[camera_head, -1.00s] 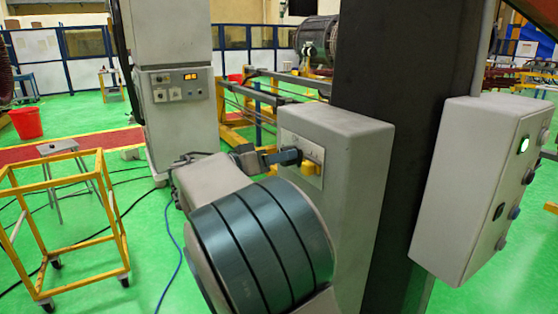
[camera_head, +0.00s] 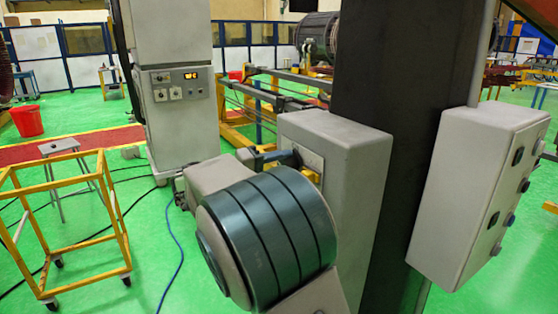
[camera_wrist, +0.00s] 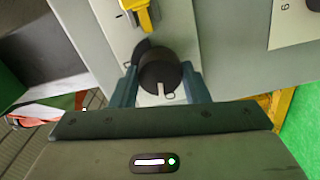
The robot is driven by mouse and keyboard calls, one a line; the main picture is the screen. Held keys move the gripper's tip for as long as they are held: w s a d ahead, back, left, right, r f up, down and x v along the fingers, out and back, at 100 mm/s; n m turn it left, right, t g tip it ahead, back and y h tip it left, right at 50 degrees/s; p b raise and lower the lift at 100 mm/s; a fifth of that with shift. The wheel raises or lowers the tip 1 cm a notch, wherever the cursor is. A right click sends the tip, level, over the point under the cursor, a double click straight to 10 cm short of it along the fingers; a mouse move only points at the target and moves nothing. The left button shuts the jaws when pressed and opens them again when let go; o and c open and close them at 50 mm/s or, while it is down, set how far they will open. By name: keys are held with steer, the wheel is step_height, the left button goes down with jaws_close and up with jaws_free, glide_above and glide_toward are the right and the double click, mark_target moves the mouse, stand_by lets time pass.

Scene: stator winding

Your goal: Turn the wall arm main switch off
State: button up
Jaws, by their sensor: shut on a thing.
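The main switch is a round black knob (camera_wrist: 158,68) on a pale plate (camera_wrist: 110,22) of the grey wall-arm box (camera_head: 345,190). My gripper (camera_wrist: 159,80) is shut on the knob, one blue-grey finger on each side. The knob's white mark points down in the wrist view, toward small printed marks that are partly hidden. In the head view my gripper (camera_head: 284,158) reaches the face of the box, and my arm hides most of the plate and knob.
A yellow handle (camera_wrist: 138,16) sits close above the knob in the wrist view. A grey button box (camera_head: 470,190) hangs on the dark column (camera_head: 375,70), its lamp dark. A yellow trolley (camera_head: 65,220) stands on the green floor at left.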

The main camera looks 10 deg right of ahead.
steer(key=shift+n+p, duration=0.55)
steer(key=shift+n, duration=0.55)
steer(key=o, duration=1)
steer(key=shift+c, duration=0.2)
steer(key=b+v, duration=0.2)
steer(key=v, duration=1.2)
